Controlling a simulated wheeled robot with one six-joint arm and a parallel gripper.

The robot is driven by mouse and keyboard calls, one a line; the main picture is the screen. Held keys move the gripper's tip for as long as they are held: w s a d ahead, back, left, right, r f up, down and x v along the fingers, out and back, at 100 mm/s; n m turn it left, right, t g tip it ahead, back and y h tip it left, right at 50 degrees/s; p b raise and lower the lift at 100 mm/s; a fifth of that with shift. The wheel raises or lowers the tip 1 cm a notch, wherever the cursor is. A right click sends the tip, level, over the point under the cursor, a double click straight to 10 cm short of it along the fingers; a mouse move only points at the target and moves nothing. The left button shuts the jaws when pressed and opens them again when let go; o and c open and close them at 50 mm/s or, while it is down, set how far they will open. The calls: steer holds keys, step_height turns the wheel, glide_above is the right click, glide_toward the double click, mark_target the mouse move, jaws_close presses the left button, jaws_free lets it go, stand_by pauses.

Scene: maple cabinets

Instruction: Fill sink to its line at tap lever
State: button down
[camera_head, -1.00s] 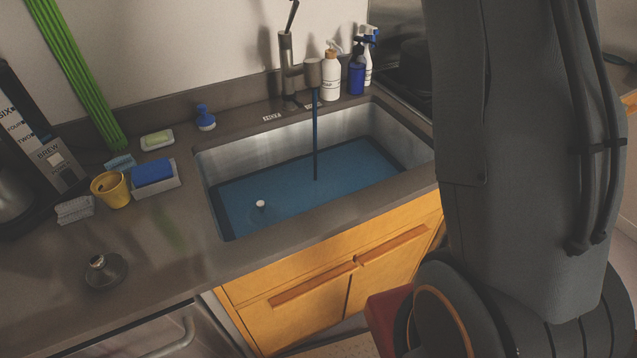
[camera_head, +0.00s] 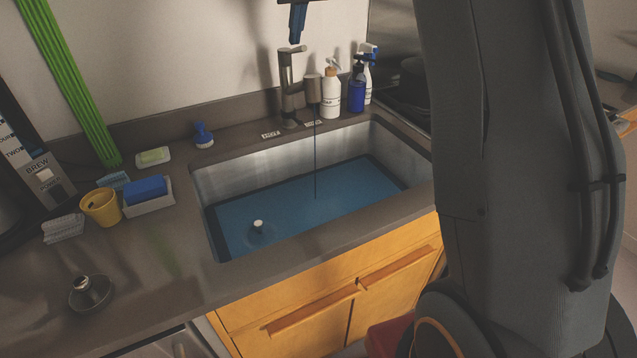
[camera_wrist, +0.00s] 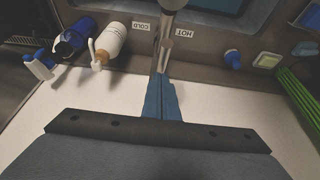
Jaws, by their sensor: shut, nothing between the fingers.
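The grey tap (camera_head: 287,88) stands behind the sink. Its lever (camera_head: 292,49) lies nearly level on top. A thin stream (camera_head: 315,150) runs from the spout into the sink (camera_head: 222,178). Blue water (camera_head: 300,200) covers the sink bottom, and a dark band borders it. I cannot make out a separate fill line. My gripper (camera_head: 297,36) is shut and empty just above the lever, at the top of the head view. In the wrist view, its blue fingers (camera_wrist: 162,80) point at the tap (camera_wrist: 165,50); I cannot tell whether they touch the lever.
A soap bottle (camera_head: 331,95) and spray bottles (camera_head: 357,88) stand right of the tap. A blue brush (camera_head: 203,136), a yellow cup (camera_head: 101,207) and a sponge holder (camera_head: 150,203) sit left of the sink. A white-topped knob (camera_head: 258,224) shows in the water.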

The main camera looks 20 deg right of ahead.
step_height(320, 180, up, 7)
steer(key=p, duration=0.5)
stand_by(0.3)
